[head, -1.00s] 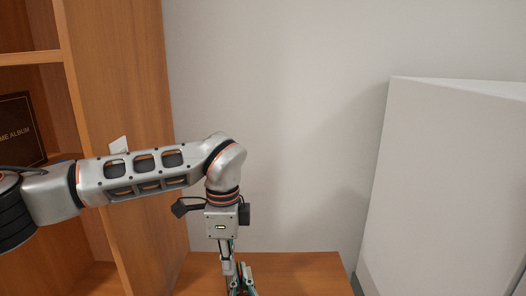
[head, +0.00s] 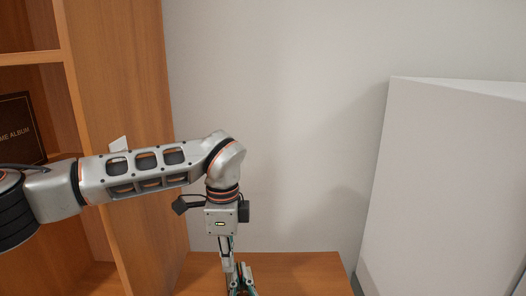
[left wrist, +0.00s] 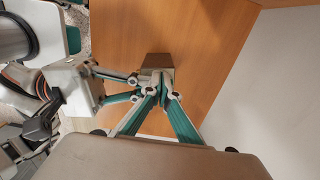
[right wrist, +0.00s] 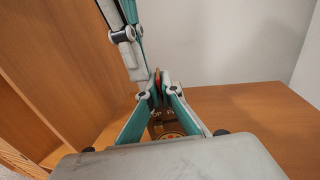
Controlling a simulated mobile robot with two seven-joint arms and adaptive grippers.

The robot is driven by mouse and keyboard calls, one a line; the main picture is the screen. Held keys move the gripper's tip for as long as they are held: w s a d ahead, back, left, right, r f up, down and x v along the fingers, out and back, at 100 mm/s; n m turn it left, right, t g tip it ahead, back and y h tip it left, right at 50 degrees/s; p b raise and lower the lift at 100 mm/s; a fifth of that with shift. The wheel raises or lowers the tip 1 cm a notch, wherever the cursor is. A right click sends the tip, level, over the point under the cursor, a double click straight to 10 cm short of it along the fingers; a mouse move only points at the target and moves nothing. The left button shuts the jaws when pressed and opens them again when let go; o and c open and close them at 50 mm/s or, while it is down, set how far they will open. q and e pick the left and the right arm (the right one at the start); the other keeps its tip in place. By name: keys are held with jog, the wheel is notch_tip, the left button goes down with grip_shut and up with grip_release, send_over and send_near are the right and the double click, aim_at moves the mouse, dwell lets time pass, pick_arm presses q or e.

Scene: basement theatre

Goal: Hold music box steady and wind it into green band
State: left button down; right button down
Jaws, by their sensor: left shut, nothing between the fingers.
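My left gripper (head: 241,288) points down at the bottom edge of the head view, partly cut off. In the left wrist view its teal fingers (left wrist: 159,90) are together at a small brown box with a pale top (left wrist: 157,62), which appears to be the music box. In the right wrist view, a dark box face with a gold round dial and pale letters (right wrist: 170,128) shows behind my right gripper's fingers (right wrist: 162,96). Those fingers are close together near a small red part; whether they grip anything is hidden. My right gripper also comes in from the left in the left wrist view (left wrist: 134,84).
The box stands on a wooden surface (head: 300,268) against a grey wall. A wooden shelf unit (head: 125,70) with a dark album (head: 16,128) is on the left. A large white block (head: 450,180) stands on the right. The surface right of the gripper is clear.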

pick_arm(q)
jog(key=shift+w+d, duration=0.15)
jog(key=shift+w, duration=0.35)
dwell(0.4)
jog(key=shift+w+a, duration=0.15)
jog(key=shift+a, duration=0.25)
notch_tip(320, 180, up, 6)
dwell(0.4)
notch_tip(320, 180, down, 6)
jog(key=s, duration=0.2)
jog(key=shift+s+a, duration=0.15)
jog(key=shift+s, duration=0.25)
dwell(0.5)
